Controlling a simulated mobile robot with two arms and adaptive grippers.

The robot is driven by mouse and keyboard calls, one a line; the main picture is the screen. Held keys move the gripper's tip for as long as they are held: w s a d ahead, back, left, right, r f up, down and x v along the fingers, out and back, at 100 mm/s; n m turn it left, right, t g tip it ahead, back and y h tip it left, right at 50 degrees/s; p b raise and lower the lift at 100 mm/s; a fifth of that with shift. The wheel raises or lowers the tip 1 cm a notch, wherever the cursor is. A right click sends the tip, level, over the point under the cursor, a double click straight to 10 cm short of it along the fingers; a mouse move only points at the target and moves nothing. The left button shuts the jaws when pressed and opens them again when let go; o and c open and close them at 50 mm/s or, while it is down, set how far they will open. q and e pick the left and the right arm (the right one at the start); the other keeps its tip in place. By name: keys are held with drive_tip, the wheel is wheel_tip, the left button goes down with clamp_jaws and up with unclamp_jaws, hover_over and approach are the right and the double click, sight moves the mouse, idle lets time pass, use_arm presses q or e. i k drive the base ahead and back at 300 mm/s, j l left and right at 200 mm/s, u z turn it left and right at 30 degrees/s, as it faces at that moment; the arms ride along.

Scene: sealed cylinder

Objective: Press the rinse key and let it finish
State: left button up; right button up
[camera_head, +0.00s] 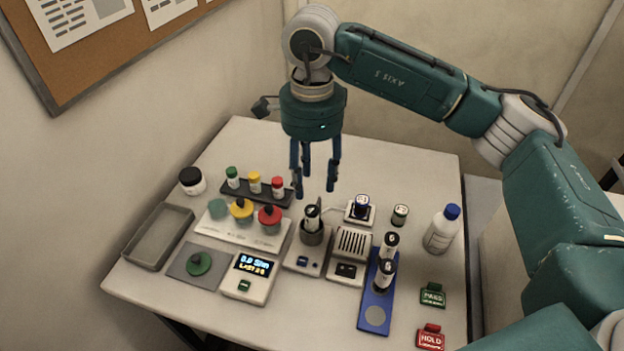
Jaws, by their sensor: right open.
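My right gripper (315,188) is open and empty, pointing down above the middle of the table. Its fingertips appear just above and behind a dark cylinder (312,217) that stands upright in a grey device. A display box (246,277) has a lit screen and a green key (244,286). I cannot read which key is the rinse key. My left gripper is not in view.
A rack (257,191) holds capped vials at the back. A white bottle (442,230) and green (432,295) and red (430,338) signs stand right. An empty tray (158,236) is left.

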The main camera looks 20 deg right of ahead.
sight(302, 261)
drive_tip(key=j+z, duration=0.75)
drive_tip(key=k+j+z, duration=0.1)
drive_tip(key=z, duration=0.3)
drive_tip(key=k+j, duration=0.05)
drive_tip(key=j, duration=0.05)
